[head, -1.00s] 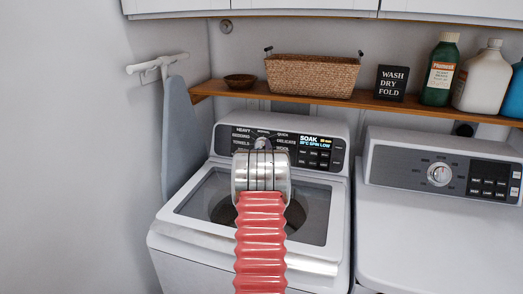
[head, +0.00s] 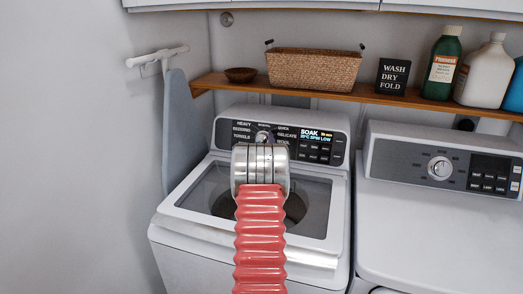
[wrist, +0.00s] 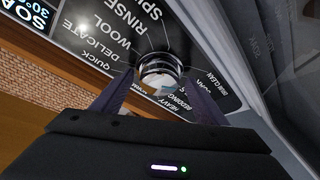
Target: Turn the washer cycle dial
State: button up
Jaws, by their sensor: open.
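The washer (head: 190,228) stands in the middle, with a dark control panel along its back. Its round silver cycle dial (head: 263,138) shows just above my metal wrist in the head view. The dial also shows in the wrist view (wrist: 160,70), ringed by cycle names such as wool, delicate, quick and heavy. My gripper (wrist: 158,88) is open. Its two dark fingers point at the dial, one to each side in the picture. I cannot tell whether they touch it. In the head view my wrist hides the fingers. The washer display (head: 317,136) reads "SOAK".
A dryer (head: 440,230) with its own knob (head: 440,168) stands to the right. Above is a wooden shelf (head: 350,94) with a basket (head: 312,70), a sign (head: 393,76) and bottles. An ironing board (head: 177,130) stands at the left wall.

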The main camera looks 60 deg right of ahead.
jog(key=v, duration=1.3)
jog(key=shift+s+a+f, duration=0.15)
jog(key=shift+a, duration=0.2)
dwell(0.4)
jog(key=w+a+r+n+t+y, duration=0.1)
jog(key=w+a+r+y, duration=0.15)
jog(key=w+a, duration=0.45)
jog(key=w+a+r+t+y, duration=0.1)
jog(key=w+a+r+y, duration=0.15)
jog(key=w+a, duration=0.45)
jog(key=w+a+r+n+y, duration=0.1)
jog(key=a+r+y, duration=0.1)
jog(key=a, duration=0.9)
jog(key=w+a+r+n+y, duration=0.1)
jog(key=w+a+y, duration=0.15)
jog(key=a, duration=0.75)
jog(key=s+a+n+g+y, duration=0.1)
jog(key=s+a+y, duration=0.15)
jog(key=a, duration=0.65)
jog(key=s+a+y, duration=0.2)
jog(key=s+a, duration=0.2)
jog(key=a, duration=0.6)
jog(key=s+a+f+n+g+y, duration=0.1)
jog(key=s+a+f+g+y, duration=0.1)
jog(key=s+a, duration=1.1)
jog(key=s+g, duration=0.1)
jog(key=s, duration=0.2)
jog(key=shift+a+n+y, duration=0.2)
jog(key=shift+n+y, duration=0.1)
